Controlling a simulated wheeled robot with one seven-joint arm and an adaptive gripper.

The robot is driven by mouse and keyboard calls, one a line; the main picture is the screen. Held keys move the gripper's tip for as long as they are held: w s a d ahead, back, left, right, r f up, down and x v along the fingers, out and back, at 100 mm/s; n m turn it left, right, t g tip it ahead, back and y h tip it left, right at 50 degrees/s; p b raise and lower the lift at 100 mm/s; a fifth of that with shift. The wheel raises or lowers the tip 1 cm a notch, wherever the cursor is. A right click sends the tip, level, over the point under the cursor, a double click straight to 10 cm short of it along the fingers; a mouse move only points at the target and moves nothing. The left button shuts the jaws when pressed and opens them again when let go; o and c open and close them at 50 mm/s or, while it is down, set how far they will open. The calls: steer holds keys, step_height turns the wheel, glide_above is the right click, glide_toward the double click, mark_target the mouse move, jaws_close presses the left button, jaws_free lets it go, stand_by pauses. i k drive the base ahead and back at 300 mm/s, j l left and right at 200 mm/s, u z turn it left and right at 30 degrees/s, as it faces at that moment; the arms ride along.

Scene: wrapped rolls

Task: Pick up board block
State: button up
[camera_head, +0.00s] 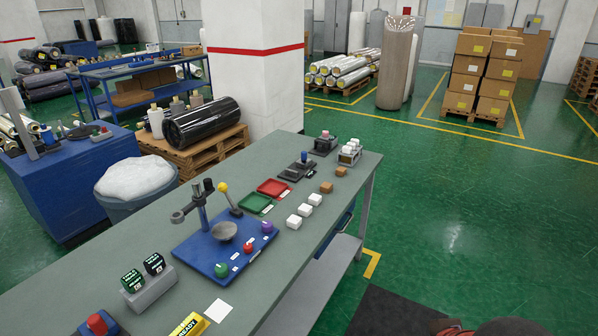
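A blue board (199,262) lies on the long grey-green table (329,229). It carries a post with a ring, a grey bowl (224,231), a yellow-knobbed lever (229,197), and small green (221,270), red (248,248) and purple (267,228) pieces. Brown blocks (326,187) and (341,171) stand on the table toward its far right edge. White blocks (294,222), (305,210) and (315,199) sit in a row nearer. I cannot tell which one is the board block. My gripper's fingers do not show.
Green (254,203) and red (273,187) trays lie behind the white blocks. A grey holder (149,291) with two dark cubes, a white card (219,311) and a yellow sign (190,325) are at the near end. Open green floor (460,225) lies right of the table.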

mark_target(340, 171)
steer(key=i+u, duration=0.1)
steer(key=u, duration=0.55)
steer(key=i+l+u, duration=0.5)
steer(key=l, duration=0.15)
steer(key=i+l+u, duration=0.2)
steer(key=l, duration=0.15)
steer(key=i+l+u, duration=0.25)
steer(key=l, duration=0.15)
steer(key=i+l, duration=0.15)
steer(key=l, duration=0.3)
steer(key=i+l, duration=0.1)
steer(key=l, duration=0.3)
steer(key=i+l+u, duration=0.1)
steer(key=l, duration=0.35)
steer(key=i+l, duration=0.15)
steer(key=l, duration=0.3)
steer(key=i+l, duration=0.15)
steer(key=l, duration=0.25)
